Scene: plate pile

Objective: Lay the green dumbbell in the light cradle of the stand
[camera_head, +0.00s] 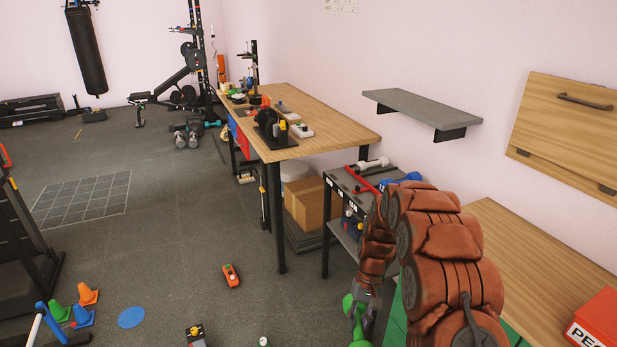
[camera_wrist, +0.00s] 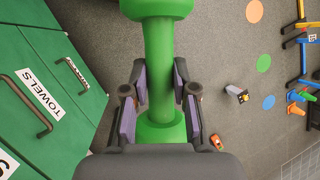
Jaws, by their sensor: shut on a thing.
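My gripper (camera_head: 365,295) is low at the front of the head view, right of centre. It is shut on the handle of the green dumbbell (camera_head: 358,325). In the wrist view the dumbbell (camera_wrist: 158,60) runs lengthwise between the fingers (camera_wrist: 158,98), with one head beyond them and the other nearer the palm. A dark grey stand (camera_head: 340,182) is behind my arm, apart from the gripper. On it are a red bar, a pale dumbbell (camera_head: 373,163) and a blue thing (camera_head: 408,178). My arm hides part of it, and I cannot tell which cradle is the light one.
A wooden workbench (camera_head: 330,118) stands beyond the stand, with a cardboard box (camera_head: 309,203) beneath. Green drawers (camera_wrist: 70,120), one labelled TOWELS, are left in the wrist view. A red box (camera_head: 600,325) is at right.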

